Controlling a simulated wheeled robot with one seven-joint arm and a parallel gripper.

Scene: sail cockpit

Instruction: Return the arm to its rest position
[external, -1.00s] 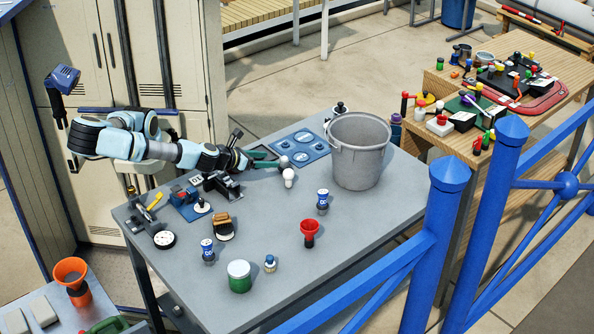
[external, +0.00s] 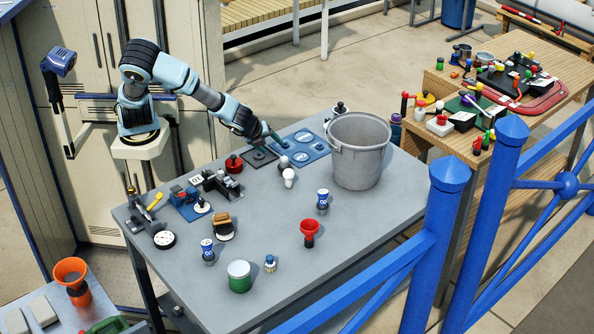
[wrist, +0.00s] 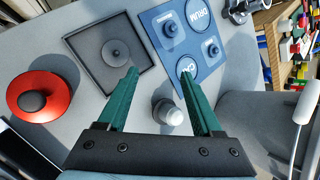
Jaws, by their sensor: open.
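My gripper (external: 272,139) is above the back part of the grey table (external: 180,243), at the end of my light blue and black arm. In the wrist view its two green fingers (wrist: 158,84) are apart with nothing held between them. A white-topped knob-like piece (wrist: 170,112) stands on the table below, seen between the fingers. My arm is raised and bent, reaching from my base at the left toward the table.
A grey bucket (external: 359,150) stands right of my gripper. A blue panel (external: 308,147) with round places, a dark square tray (external: 259,157) and a red round piece with a black knob (external: 234,163) lie near it. Smaller parts cover the table's left side. Blue railing (external: 430,240) stands in front.

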